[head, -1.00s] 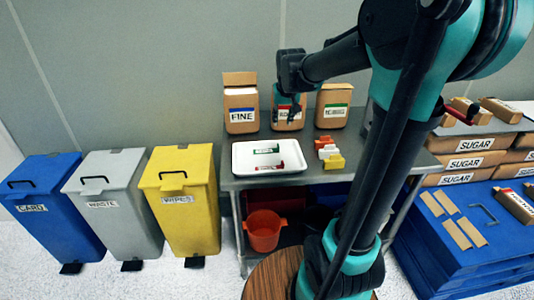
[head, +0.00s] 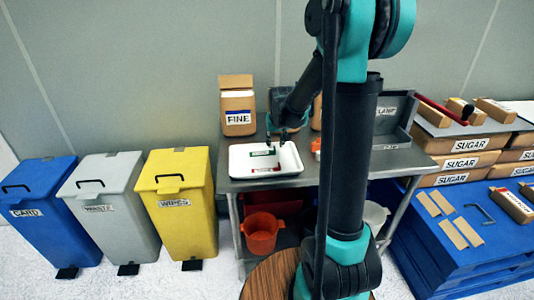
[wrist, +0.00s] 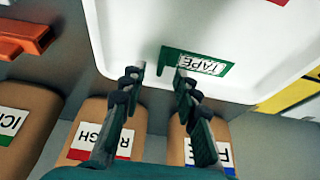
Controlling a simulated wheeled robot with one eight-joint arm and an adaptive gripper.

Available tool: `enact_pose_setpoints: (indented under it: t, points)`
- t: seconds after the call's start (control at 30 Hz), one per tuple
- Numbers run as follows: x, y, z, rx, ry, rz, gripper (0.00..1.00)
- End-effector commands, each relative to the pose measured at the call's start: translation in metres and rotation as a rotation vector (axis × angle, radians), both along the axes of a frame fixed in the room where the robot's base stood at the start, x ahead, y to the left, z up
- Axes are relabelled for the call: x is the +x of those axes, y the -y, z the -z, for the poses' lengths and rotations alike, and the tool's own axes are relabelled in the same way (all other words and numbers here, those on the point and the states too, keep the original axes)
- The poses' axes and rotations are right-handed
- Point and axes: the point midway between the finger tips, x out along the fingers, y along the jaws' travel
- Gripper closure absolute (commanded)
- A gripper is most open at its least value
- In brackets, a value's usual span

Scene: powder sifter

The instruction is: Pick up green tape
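The green tape (head: 263,152) is a small flat green piece with a white label, lying in the white tray (head: 236,170). In the wrist view its label reads TAPE (wrist: 200,66). My gripper (head: 277,142) is over the back part of the tray, close to the tape. In the wrist view its two fingers (wrist: 160,72) are apart with nothing held. The green tape's left end shows between and just beyond the fingertips. The right fingertip overlaps the tape in the picture. I cannot tell the height gap.
The FINE bag (head: 238,112) stands behind the tray; the ROUGH bag (wrist: 105,132) shows in the wrist view. Orange pieces (wrist: 26,36) sit beside the tray. Bins stand left of the table.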

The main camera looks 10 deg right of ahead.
Motion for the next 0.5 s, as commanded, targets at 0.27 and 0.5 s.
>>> enact_pose_setpoints:
  t: [0.27,0.5]
  points:
    - [0.01,-0.001,0.024,0.0,0.0,0.0,0.69]
    - [0.01,-0.001,0.026,0.0,0.0,0.0,0.69]
